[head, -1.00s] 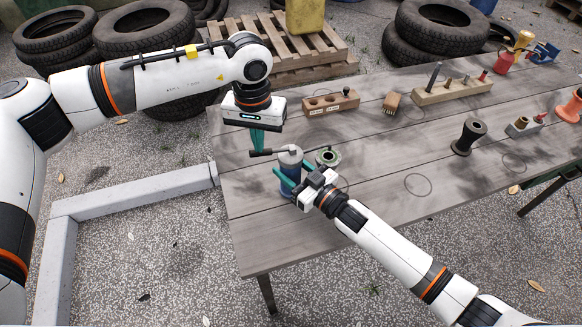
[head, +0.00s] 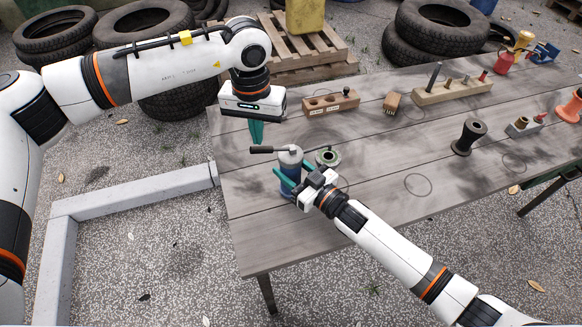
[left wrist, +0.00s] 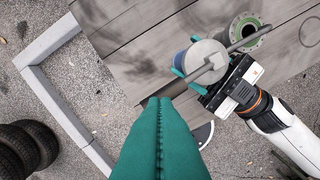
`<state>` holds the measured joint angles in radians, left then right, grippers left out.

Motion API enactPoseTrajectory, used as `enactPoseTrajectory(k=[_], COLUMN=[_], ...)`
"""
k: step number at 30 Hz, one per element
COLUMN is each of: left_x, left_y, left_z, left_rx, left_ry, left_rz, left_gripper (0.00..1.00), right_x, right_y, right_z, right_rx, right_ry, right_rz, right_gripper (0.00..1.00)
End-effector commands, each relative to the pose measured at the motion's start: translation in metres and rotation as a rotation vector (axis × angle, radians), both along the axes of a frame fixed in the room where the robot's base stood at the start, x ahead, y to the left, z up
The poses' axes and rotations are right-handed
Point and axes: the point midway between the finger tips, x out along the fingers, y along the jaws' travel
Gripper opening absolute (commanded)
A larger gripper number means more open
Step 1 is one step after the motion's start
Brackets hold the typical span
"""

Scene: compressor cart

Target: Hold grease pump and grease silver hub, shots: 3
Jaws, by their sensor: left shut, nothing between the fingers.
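The grease pump is a blue cylinder (head: 289,188) with a grey lid, upright on the table's near left part. Its dark lever (head: 264,150) sticks out to the left; it also shows in the left wrist view (left wrist: 177,89). My right gripper (head: 290,178) is shut around the pump's body. The silver hub (head: 328,157) stands just behind and right of the pump; in the left wrist view a grey tube from the pump reaches over the hub (left wrist: 247,27). My left gripper (head: 256,133) is shut and empty, fingers pointing down just above the lever's outer end.
A wooden block with holes (head: 331,103), a brush (head: 391,103) and a tool rack (head: 452,91) stand along the table's back. A black spool-shaped part (head: 468,136) stands farther right. The table's front middle is clear. Tires and a pallet lie behind.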

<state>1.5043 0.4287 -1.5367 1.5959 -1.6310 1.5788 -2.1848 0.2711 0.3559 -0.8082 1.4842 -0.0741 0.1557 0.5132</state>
Motion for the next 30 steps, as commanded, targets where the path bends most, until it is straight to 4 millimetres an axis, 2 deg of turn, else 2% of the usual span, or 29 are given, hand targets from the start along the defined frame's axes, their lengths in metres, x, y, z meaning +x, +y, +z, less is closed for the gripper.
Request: enactPoseTrajectory(k=[5, 18, 30], left_x=[0.0, 0.0, 0.0], left_y=[0.0, 0.0, 0.0], left_z=[0.008, 0.048, 0.05], left_rx=[0.0, 0.0, 0.0], left_ry=[-0.001, -0.002, 0.0], left_rz=[0.0, 0.0, 0.0], left_gripper=[0.0, 0.0, 0.0], right_x=[0.0, 0.0, 0.0], right_y=[0.0, 0.0, 0.0], right_z=[0.0, 0.0, 0.0], right_rx=[0.0, 0.0, 0.0], right_ry=[0.0, 0.0, 0.0], right_rz=[0.0, 0.0, 0.0], right_gripper=[0.1, 0.1, 0.1])
